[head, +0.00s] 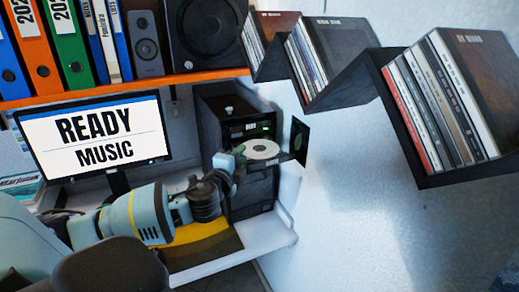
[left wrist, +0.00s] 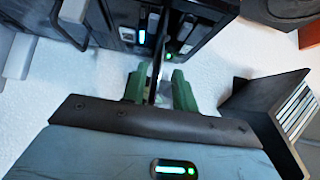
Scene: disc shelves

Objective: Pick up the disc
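The disc (head: 262,149) is pale, with a hole in its middle. It lies on the slid-out tray of a black computer tower (head: 222,106). My left gripper (head: 238,157) is at the left end of the tray, close beside the disc. In the left wrist view, its two green fingers (left wrist: 158,92) stand apart, with a thin dark edge, seemingly the tray, reaching between them. I cannot tell there whether the fingers touch the tray or disc. My right gripper is not in view.
A monitor (head: 95,135) reading "READY MUSIC" stands left of the tower. Wall shelves (head: 440,181) with several disc cases run along the right. A dark square card (head: 299,141) is just right of the disc. Binders (head: 68,45) fill the shelf above.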

